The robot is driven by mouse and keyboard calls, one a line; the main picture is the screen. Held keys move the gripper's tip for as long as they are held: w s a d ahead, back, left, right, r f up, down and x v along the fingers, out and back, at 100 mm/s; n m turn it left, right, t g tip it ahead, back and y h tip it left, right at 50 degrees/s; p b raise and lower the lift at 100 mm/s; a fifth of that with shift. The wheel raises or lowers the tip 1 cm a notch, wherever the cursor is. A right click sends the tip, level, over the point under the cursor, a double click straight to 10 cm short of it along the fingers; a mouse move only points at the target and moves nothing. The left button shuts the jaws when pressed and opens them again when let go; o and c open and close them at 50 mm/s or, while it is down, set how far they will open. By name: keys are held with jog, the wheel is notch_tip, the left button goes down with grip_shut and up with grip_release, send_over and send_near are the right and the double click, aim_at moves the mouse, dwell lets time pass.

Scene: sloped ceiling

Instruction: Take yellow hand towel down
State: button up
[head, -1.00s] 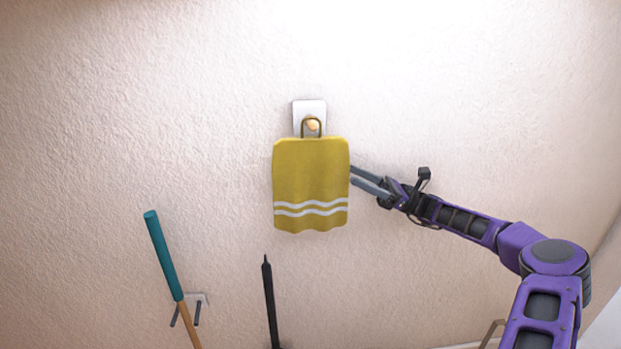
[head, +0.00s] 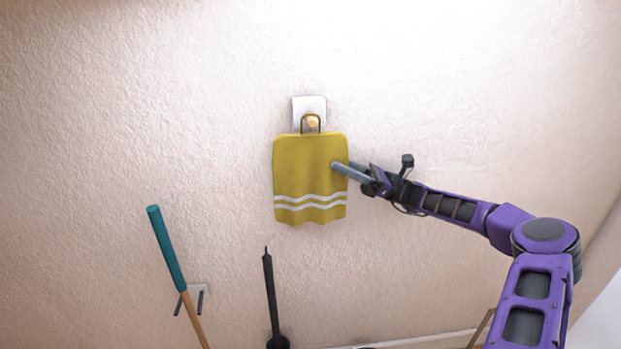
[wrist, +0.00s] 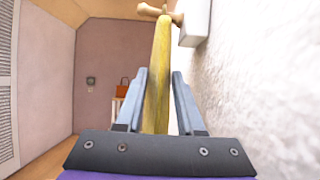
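The yellow hand towel (head: 310,180) with two white wavy stripes hangs by a loop (head: 311,123) from a knob on a white wall plate (head: 309,105). In the wrist view the towel (wrist: 159,80) shows edge-on, below the wooden peg (wrist: 160,12). My gripper (head: 342,170) is at the towel's right edge, above the stripes. One finger is in front of the towel; the other is mostly hidden behind it. In the wrist view my gripper (wrist: 158,78) is open, with the towel between the fingers and a gap visible on each side.
The wall (wrist: 245,80) is close beside the right finger in the wrist view. Below the towel, a teal-handled tool (head: 166,248) hangs from a small hook (head: 198,292) at left, and a dark rod-like tool (head: 270,300) stands beside it.

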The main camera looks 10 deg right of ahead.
aim_at(345, 159)
grip_shut()
jog(key=shift+r, duration=0.2)
jog(key=shift+r, duration=1.35)
jog(key=shift+s, duration=1.5)
jog(key=shift+s+f, duration=0.1)
jog(key=shift+s, duration=2.65)
